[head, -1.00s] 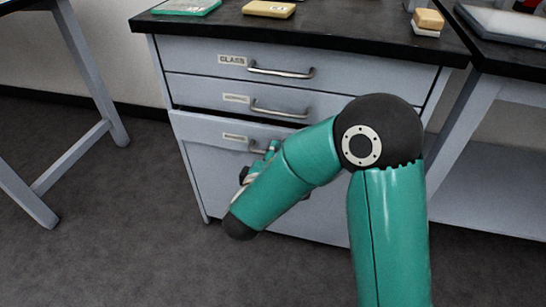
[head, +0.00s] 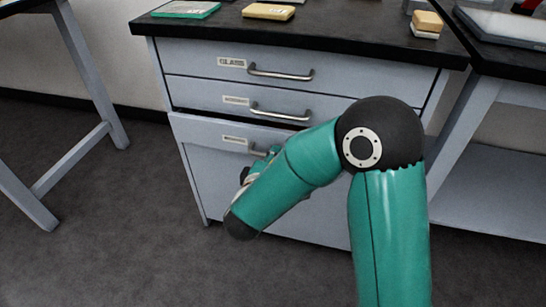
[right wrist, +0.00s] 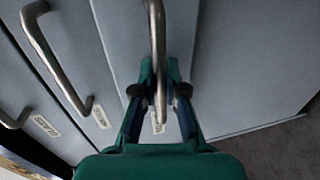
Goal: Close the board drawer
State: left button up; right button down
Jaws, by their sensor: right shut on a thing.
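The grey cabinet has a stack of labelled drawers. The third drawer (head: 208,128) down stands slightly out from the cabinet, with a dark gap above its front. Its label (head: 235,140) is too small to read, so I cannot confirm it is the board drawer. My right gripper (head: 266,160) is at this drawer's front, mostly hidden behind my forearm in the head view. In the right wrist view my right gripper (right wrist: 160,88) is shut on the drawer's metal bar handle (right wrist: 156,35). My left gripper is not in view.
The top drawer (head: 350,75), labelled GLASS, and the second drawer (head: 340,103) look shut. The dark worktop (head: 330,30) holds a green-edged tray (head: 186,9) and a tan block (head: 268,11). Table legs stand left and right; the floor (head: 110,230) at left is clear.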

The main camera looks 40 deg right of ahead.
jog(key=b+x, duration=0.1)
jog(key=x, duration=0.2)
jog(key=shift+w+d+b, duration=0.15)
jog(key=shift+d+b, duration=0.05)
jog(key=shift+b, duration=0.15)
jog(key=shift+r, duration=0.25)
jog(key=c, duration=1.2)
grip_release()
jog(key=shift+w, duration=0.15)
jog(key=v, duration=1.2)
jog(key=shift+f, duration=0.15)
